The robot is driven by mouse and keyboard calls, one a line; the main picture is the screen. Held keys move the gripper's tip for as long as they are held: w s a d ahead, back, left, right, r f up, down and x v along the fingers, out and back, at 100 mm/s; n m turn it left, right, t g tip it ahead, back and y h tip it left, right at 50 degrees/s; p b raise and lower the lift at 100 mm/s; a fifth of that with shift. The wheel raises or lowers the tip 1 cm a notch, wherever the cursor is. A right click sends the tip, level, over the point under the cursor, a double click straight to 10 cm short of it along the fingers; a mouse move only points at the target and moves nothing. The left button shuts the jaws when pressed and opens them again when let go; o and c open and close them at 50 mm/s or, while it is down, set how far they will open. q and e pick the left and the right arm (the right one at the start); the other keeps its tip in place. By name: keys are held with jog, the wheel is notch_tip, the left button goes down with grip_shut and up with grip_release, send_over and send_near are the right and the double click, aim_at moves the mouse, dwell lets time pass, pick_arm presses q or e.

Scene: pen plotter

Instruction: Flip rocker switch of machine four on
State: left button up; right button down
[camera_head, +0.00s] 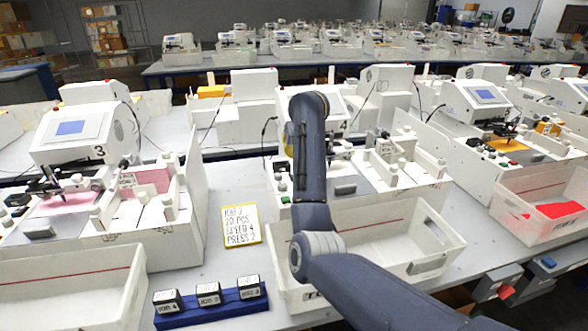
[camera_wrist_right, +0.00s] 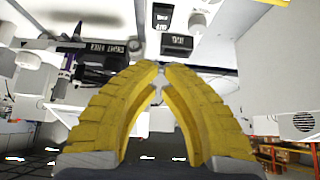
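Machine four (camera_head: 343,126) stands at the centre of the head view, partly hidden behind my right arm. Small dark controls (camera_head: 284,187) show at its front left; I cannot tell which one is the rocker switch. My right gripper (camera_wrist_right: 160,68) has yellow fingers with their tips almost together and nothing held between them. In the head view only a sliver of yellow shows beside my arm. In the right wrist view a black block with white marks (camera_wrist_right: 162,17) and a dark labelled block (camera_wrist_right: 177,45) lie beyond the fingertips. Contact is not visible. My left gripper is out of view.
Machine three (camera_head: 98,152) stands to the left. A white bin (camera_head: 430,262) sits in front of machine four, under my arm. A yellow-framed job card (camera_head: 241,226) and a blue rack with black blocks (camera_head: 212,312) lie on the table. Another machine (camera_head: 485,96) stands right.

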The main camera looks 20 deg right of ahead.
jog(key=x, duration=0.4)
jog(key=shift+w+f, duration=0.15)
jog(key=shift+f, duration=0.25)
notch_tip(320, 180, down, 3)
jog(key=shift+r, duration=0.1)
jog(key=shift+f, duration=0.75)
jog(key=shift+f, duration=0.15)
jog(key=shift+s+f+t, duration=0.35)
jog(key=shift+f+t, duration=0.05)
jog(key=shift+t, duration=0.1)
jog(key=shift+s+f+t, duration=0.1)
jog(key=shift+s+t, duration=0.05)
jog(key=shift+t, duration=0.45)
jog(key=shift+w, duration=0.2)
